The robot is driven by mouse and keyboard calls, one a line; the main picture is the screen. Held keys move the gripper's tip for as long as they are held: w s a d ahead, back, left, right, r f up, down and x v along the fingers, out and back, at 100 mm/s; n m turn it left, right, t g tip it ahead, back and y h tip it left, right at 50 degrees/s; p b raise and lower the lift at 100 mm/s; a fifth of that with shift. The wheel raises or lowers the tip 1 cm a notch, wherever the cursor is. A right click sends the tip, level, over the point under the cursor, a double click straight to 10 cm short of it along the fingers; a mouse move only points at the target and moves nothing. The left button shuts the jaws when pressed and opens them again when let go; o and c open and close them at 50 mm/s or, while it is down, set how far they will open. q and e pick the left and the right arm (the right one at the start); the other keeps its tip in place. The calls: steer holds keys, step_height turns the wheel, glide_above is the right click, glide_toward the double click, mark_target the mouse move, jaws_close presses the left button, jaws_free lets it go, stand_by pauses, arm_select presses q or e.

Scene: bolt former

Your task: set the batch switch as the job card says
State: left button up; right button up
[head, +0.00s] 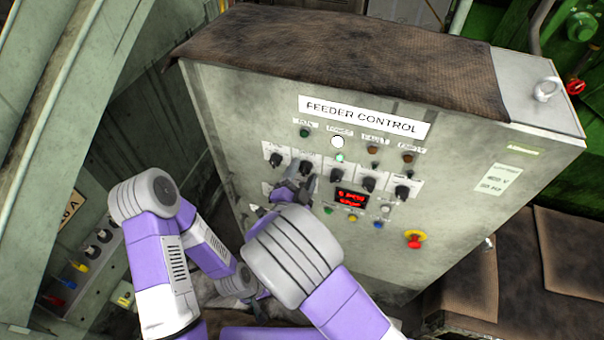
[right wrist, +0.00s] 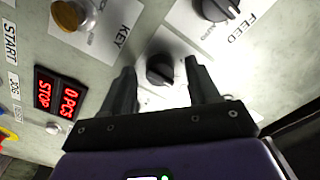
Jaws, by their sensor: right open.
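The grey feeder control cabinet (head: 240,110) carries a row of black rotary switches on white plates. My right gripper (head: 297,183) is at the left part of this row. In the right wrist view my open right gripper (right wrist: 160,90) has one finger on each side of a black rotary switch (right wrist: 160,70). I cannot tell if the fingers touch it. Its label and setting are not readable, so I cannot tell if it is the batch switch. My left gripper (head: 262,291) is low beside the cabinet, mostly hidden by my right arm. I cannot identify a job card.
A red display (right wrist: 58,93) reads 0 PCS and STOP. A red emergency button (head: 414,239) is at the right. A brown cloth (head: 350,55) covers the cabinet top.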

steer(key=c, duration=1)
steer(key=shift+c, duration=0.2)
steer(key=shift+n, duration=0.4)
steer(key=n+p, duration=0.1)
steer(key=n, duration=0.2)
steer(key=shift+n, duration=0.3)
steer(key=shift+n+p, duration=0.75)
steer(key=shift+n, duration=1.55)
